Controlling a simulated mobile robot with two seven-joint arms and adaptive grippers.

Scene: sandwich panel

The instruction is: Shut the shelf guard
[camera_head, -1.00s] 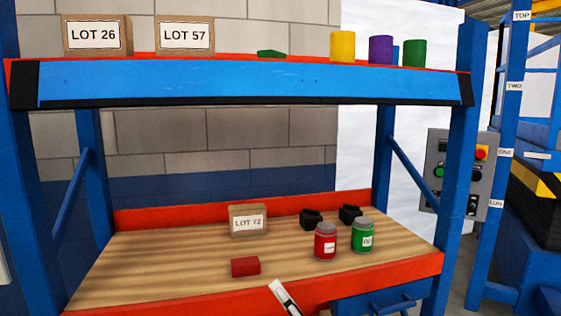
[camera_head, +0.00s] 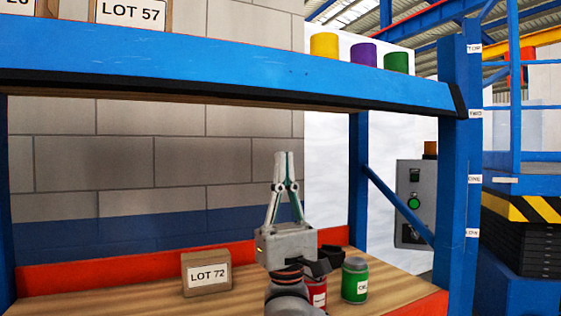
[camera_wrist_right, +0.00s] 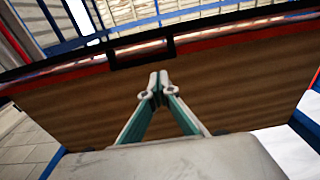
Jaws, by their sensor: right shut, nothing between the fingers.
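A long blue panel with a black lower edge (camera_head: 230,62) runs along the front of the upper shelf; I take it to be the shelf guard. I cannot tell whether it is open or shut. My right gripper (camera_head: 284,156) points upward below the panel's lower edge, with its fingertips together and nothing between them. In the right wrist view the shut fingertips (camera_wrist_right: 158,83) stand in front of the shelf's brown underside (camera_wrist_right: 80,105), with no clear contact. A black rectangular piece (camera_wrist_right: 142,55) shows on the edge beyond them. My left gripper is not in view.
A LOT 57 box (camera_head: 131,13) and yellow (camera_head: 324,45), purple (camera_head: 363,53) and green (camera_head: 396,62) cylinders stand on the upper shelf. A blue post (camera_head: 456,190) bounds the right side.

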